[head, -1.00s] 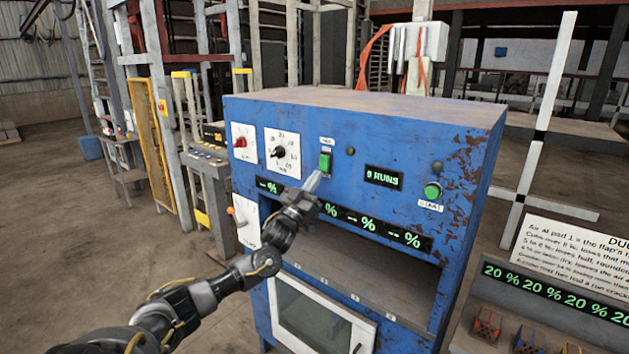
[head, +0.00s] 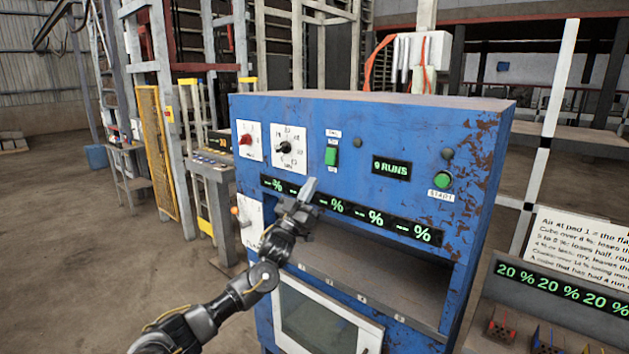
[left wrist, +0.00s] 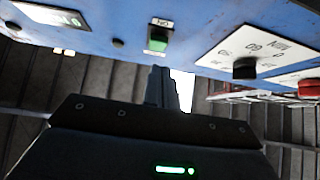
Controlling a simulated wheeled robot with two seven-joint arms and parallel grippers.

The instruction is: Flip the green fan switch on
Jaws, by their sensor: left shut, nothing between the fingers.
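The green fan switch (head: 331,156) is a small green rocker on the upper front of the blue machine (head: 410,140), between a white dial plate and a dark display. My left gripper (head: 309,187) is shut and empty, a little below and left of the switch and apart from it. In the left wrist view the green switch (left wrist: 158,40) is at the top middle, with a label above it. The shut fingers (left wrist: 161,85) point up below it, with a gap. My right gripper is not in view.
Beside the switch are a black dial (head: 285,147), a red knob (head: 245,139) and a green start button (head: 442,180). A strip of percent displays (head: 356,211) runs below, over an open slot. A text board (head: 578,250) stands at the right.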

